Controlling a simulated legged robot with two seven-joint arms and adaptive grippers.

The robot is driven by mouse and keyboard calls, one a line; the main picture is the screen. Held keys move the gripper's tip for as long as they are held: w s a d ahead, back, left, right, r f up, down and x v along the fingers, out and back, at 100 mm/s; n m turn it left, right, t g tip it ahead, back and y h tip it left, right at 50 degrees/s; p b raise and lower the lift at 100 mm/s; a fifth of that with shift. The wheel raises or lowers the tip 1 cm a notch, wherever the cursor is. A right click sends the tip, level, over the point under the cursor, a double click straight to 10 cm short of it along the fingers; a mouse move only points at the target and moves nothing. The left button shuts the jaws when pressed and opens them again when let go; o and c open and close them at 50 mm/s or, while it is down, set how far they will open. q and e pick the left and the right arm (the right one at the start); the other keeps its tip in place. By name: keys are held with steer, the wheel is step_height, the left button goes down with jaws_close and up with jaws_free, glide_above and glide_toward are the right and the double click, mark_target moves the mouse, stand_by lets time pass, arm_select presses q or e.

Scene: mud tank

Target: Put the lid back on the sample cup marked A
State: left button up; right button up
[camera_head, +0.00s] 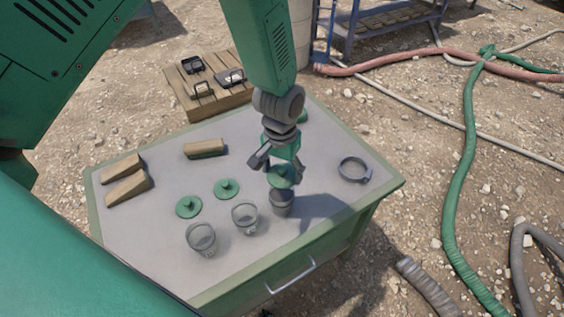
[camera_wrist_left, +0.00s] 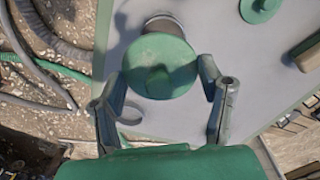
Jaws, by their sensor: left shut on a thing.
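My left gripper (camera_head: 281,170) is shut on a green lid (camera_head: 282,181), held just above the rightmost grey sample cup (camera_head: 281,206). The wrist view shows the lid (camera_wrist_left: 158,66) between the fingers (camera_wrist_left: 168,95), covering part of the cup below it (camera_wrist_left: 165,22). Whether the lid touches the cup's rim I cannot tell. Two more cups stand to its left, a middle one (camera_head: 245,219) and a left one (camera_head: 201,239), both uncovered. Two green lids lie behind them, one left (camera_head: 188,207) and one right (camera_head: 227,188). Cup markings are too small to read. My right gripper is not in view.
A grey ring clamp (camera_head: 354,169) lies on the table's (camera_head: 331,203) right side. Tan wedges (camera_head: 127,187) and a tan-and-green block (camera_head: 204,148) lie to the left and back. A wooden crate (camera_head: 207,97) stands behind. The table's front edge is close to the cups.

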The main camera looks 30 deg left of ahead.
arm_select(q)
steer(key=shift+d+f+b, duration=0.15)
steer(key=shift+f+b, duration=0.35)
steer(key=shift+f, duration=0.1)
steer(key=shift+f+b, duration=0.35)
steer(key=f+b, duration=0.2)
steer(key=shift+a+f, duration=0.35)
steer(key=shift+a+f+b, duration=0.1)
steer(key=shift+f+b, duration=0.2)
steer(key=shift+f, duration=0.5)
steer(key=shift+d+f+b, duration=0.1)
steer(key=shift+d+b, duration=0.1)
steer(key=shift+b, duration=0.1)
steer(key=shift+d, duration=0.15)
steer(key=shift+a, duration=0.25)
steer(key=shift+s+d+p, duration=0.1)
steer(key=shift+p, duration=0.25)
